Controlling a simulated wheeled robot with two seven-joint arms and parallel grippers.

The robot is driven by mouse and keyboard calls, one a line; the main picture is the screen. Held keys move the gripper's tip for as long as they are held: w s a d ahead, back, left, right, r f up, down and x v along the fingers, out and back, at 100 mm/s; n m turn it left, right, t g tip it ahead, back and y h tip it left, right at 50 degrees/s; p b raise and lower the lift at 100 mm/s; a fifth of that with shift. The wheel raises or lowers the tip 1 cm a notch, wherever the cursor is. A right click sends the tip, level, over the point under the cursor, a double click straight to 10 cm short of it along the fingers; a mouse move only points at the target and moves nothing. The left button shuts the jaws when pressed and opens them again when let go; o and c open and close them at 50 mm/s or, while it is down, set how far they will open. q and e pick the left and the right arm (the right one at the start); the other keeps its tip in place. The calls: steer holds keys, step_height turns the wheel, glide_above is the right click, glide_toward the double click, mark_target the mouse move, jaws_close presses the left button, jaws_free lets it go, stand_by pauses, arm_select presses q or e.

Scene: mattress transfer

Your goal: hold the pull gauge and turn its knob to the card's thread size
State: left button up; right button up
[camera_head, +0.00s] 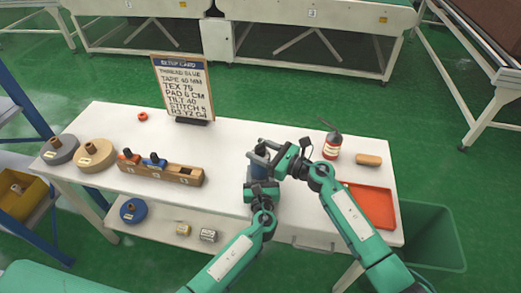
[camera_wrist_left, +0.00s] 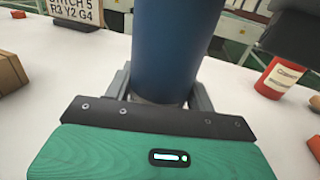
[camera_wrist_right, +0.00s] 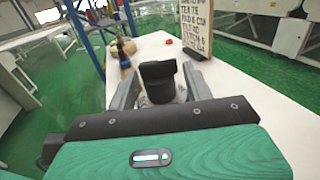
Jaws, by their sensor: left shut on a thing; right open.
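The pull gauge (camera_head: 258,166) stands upright over the table's front part; its blue body (camera_wrist_left: 175,45) fills the space between my left fingers. My left gripper (camera_head: 259,180) is shut on that body from the front. My right gripper (camera_head: 267,149) is open at the gauge's top. In the right wrist view the dark knob (camera_wrist_right: 158,78) sits between its spread fingers, with gaps at the sides. The knob's scale cannot be read. The setup card (camera_head: 184,88) stands at the back left; its thread size line reads TEX 7-something, perhaps 75.
The middle back is clear.

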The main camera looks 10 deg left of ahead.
steer(key=c, duration=1)
steer(key=shift+o, duration=0.2)
steer(key=shift+t, duration=0.3)
steer(key=shift+f+m+t+h, duration=0.2)
steer(key=shift+m+t+h, duration=0.9)
steer(key=shift+m+t, duration=0.4)
steer(key=shift+r+t, duration=0.15)
steer(key=shift+t, duration=0.25)
steer(key=o, duration=1)
steer(key=shift+c, duration=0.2)
